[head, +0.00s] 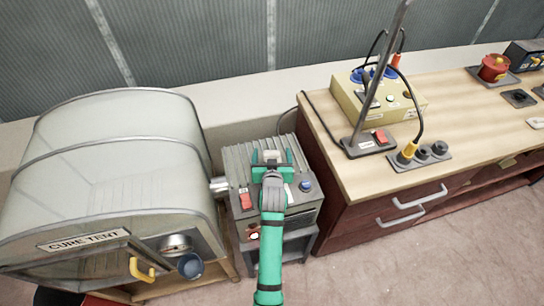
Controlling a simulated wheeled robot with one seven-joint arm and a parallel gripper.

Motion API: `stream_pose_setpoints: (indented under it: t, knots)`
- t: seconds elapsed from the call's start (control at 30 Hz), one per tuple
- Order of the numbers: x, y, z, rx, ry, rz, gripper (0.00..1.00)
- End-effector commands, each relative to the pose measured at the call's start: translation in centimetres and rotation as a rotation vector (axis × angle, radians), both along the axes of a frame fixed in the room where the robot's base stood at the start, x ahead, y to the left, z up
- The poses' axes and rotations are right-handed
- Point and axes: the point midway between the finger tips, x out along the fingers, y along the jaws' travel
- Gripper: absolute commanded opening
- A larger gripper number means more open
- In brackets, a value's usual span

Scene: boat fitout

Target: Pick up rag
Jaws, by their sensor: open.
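I cannot make out a rag for certain in the head view. My gripper (270,157) is at the end of my green and grey arm, over the ribbed top of a grey machine (237,160). Its jaws are open. A small pale patch shows around the jaws, but I cannot tell whether it is part of the gripper or something beneath it. My arm hides part of the machine's top and front.
A cure tent (115,150) stands close on the left, joined to the machine by a short pipe (220,185). On the right, a wooden bench (465,125) carries a yellow box (405,108), a lamp post (380,75), sockets (422,155) and a red switch (494,67). Floor (430,265) is clear at lower right.

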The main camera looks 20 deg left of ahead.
Motion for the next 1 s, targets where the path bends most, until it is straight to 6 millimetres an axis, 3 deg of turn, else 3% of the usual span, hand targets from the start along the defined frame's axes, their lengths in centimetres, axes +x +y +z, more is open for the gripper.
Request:
stream_pose_setpoints:
  t: [0.2, 0.4, 0.77, 1.0]
  knots:
    - [0.1, 0.0, 0.0, 0.000, 0.000, 0.000, 0.82]
    - [0.1, 0.0, 0.0, 0.000, 0.000, 0.000, 0.40]
    - [0.1, 0.0, 0.1, 0.000, 0.000, 0.000, 0.39]
    - [0.1, 0.0, 1.8, 0.002, -0.003, -0.001, 0.39]
